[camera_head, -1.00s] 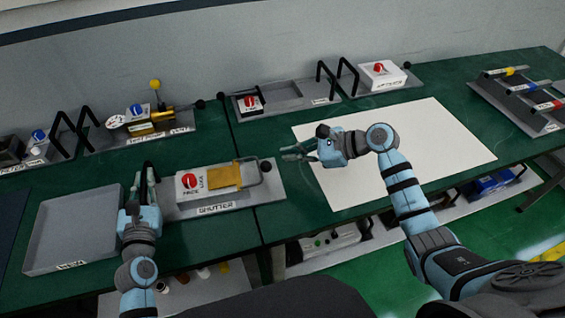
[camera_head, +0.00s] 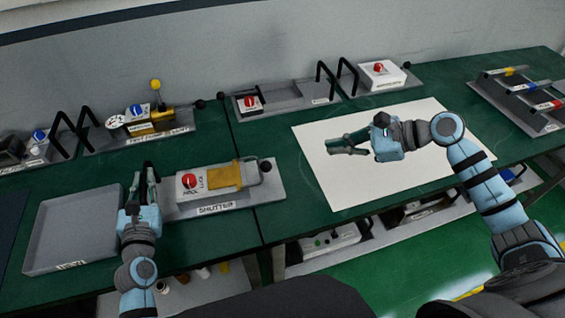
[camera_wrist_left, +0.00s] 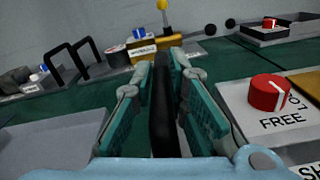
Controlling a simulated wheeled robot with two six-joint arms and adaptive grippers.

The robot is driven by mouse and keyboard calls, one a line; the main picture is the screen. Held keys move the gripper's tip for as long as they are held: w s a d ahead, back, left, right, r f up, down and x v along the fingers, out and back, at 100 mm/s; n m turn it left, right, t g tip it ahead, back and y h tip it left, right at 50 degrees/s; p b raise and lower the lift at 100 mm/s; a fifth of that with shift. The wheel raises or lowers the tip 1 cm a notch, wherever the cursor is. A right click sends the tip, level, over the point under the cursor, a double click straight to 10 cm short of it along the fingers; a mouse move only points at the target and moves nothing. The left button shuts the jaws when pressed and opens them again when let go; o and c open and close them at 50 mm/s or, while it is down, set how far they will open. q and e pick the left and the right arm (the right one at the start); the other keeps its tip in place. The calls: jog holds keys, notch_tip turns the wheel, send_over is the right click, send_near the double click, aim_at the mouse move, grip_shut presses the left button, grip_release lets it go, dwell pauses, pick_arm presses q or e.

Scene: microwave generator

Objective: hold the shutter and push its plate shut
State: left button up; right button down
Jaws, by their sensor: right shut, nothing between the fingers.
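The shutter is a grey base (camera_head: 235,203) labelled SHUTTER, with a white block bearing a red knob (camera_head: 189,181) marked FREE and LOCK. A brass plate (camera_head: 225,177) lies right of the knob, with a dark rod and ball (camera_head: 265,167) at its right end. My left gripper (camera_head: 146,180) is at the shutter's left end. In the left wrist view its fingers close on both sides of a black upright handle (camera_wrist_left: 163,110). My right gripper (camera_head: 345,143) is shut and empty above the white sheet, right of the shutter and apart from it.
An empty grey tray (camera_head: 70,262) lies left of my left gripper. The white sheet (camera_head: 440,150) is clear. Several devices with black handles line the back, including a brass one (camera_head: 150,125). A rack with coloured bars (camera_head: 520,88) stands far right.

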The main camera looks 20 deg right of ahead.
pick_arm(q)
jog(key=shift+o, duration=0.8)
jog(key=shift+f, duration=0.35)
jog(key=shift+w, duration=0.15)
